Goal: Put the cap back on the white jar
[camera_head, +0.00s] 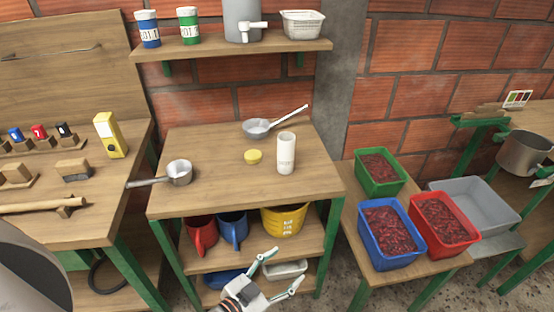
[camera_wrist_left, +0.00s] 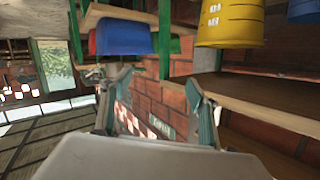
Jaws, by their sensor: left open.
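The white jar (camera_head: 286,154) stands upright on the wooden table, right of its middle. A round yellow cap (camera_head: 253,157) lies on the table just left of the jar, apart from it. My left gripper (camera_head: 281,269) is open and empty, low in front of the table, well below the jar and cap. Its two spread fingers also show in the left wrist view (camera_wrist_left: 158,88), with nothing between them. The jar and cap are not in the wrist view. My right gripper is not in view.
A small saucepan (camera_head: 179,172) and a long-handled ladle (camera_head: 258,128) sit on the table (camera_head: 222,194). Mugs and a yellow bucket (camera_head: 285,219) stand on the shelf below. Green, blue and red (camera_head: 444,222) crates of berries are at the right. The tabletop's front middle is clear.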

